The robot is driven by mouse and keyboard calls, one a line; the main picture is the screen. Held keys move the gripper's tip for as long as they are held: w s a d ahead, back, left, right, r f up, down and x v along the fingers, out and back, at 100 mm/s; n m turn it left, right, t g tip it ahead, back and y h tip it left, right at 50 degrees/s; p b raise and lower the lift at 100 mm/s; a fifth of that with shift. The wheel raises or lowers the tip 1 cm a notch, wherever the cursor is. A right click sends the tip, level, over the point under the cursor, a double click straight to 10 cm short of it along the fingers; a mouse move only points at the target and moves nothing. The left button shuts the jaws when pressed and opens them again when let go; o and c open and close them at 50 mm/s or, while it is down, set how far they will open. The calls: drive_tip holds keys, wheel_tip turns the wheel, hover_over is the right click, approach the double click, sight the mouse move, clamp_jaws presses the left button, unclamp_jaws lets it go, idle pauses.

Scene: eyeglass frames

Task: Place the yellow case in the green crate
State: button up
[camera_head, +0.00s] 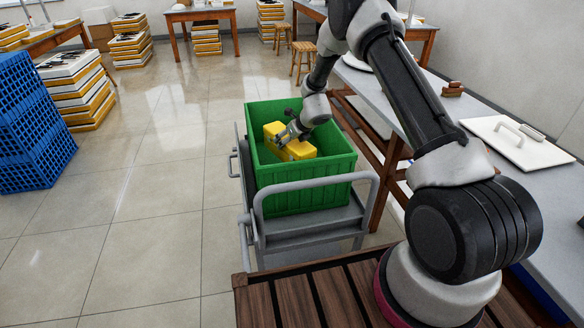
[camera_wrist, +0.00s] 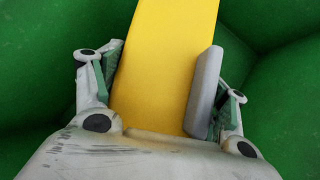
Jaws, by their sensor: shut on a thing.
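The yellow case (camera_head: 300,149) is inside the opening of the green crate (camera_head: 305,191) in the head view, below the rim level as far as I can tell. My gripper (camera_head: 286,141) is over the case and shut on it. In the wrist view the yellow case (camera_wrist: 168,60) lies between the fingers of my gripper (camera_wrist: 158,95), with the green crate walls (camera_wrist: 40,70) around it. The underside of the case is hidden, so I cannot tell whether it touches the crate floor.
The crate stands on a grey metal cart (camera_head: 310,222) with raised rails. A grey worktable (camera_head: 390,99) with a white tray (camera_head: 518,141) runs along the right. Blue crates (camera_head: 30,125) stand at the left. The tiled floor (camera_head: 150,180) between is clear.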

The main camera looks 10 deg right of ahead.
wheel_tip(320, 180, down, 10)
drive_tip(key=shift+f, duration=0.1)
drive_tip(key=shift+f, duration=0.1)
idle(0.3)
drive_tip(key=o, duration=1.9)
